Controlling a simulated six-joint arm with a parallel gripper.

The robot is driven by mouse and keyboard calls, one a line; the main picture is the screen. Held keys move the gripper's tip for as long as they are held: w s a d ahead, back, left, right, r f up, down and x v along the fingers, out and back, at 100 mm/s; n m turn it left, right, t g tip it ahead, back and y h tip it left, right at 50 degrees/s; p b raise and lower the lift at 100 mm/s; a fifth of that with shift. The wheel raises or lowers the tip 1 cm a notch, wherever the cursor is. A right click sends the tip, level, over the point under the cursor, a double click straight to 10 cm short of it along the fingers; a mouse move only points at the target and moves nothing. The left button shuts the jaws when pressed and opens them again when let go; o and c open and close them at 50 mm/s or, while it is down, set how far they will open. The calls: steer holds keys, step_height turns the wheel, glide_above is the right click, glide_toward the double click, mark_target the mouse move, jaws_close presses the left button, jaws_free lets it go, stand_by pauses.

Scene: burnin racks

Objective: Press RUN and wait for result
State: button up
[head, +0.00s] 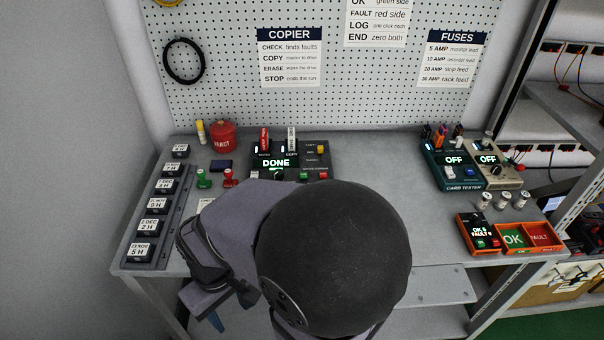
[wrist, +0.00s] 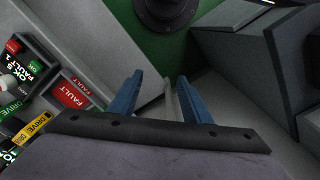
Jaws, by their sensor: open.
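The card tester (head: 462,185) is a dark teal box at the right of the bench, and its display reads OFF. A beige box (head: 510,183) beside it also reads OFF. The copier (head: 318,160) is a dark box at the back middle, and its display reads DONE; my arm hides part of its front. No label reading RUN is legible. In the wrist view my gripper (wrist: 158,92) shows two blue fingers, apart and empty, over a gap by the bench edge.
A counter box (head: 474,221) shows OK and FAULT counts beside an orange tray (head: 502,251) with green OK and red FAULT sections. Small canisters (head: 485,200) stand behind it. A dated rack (head: 183,215) lines the left. A red reject can (head: 222,140) stands at the back left.

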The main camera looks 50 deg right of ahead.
jaws_close()
stand_by(1.9)
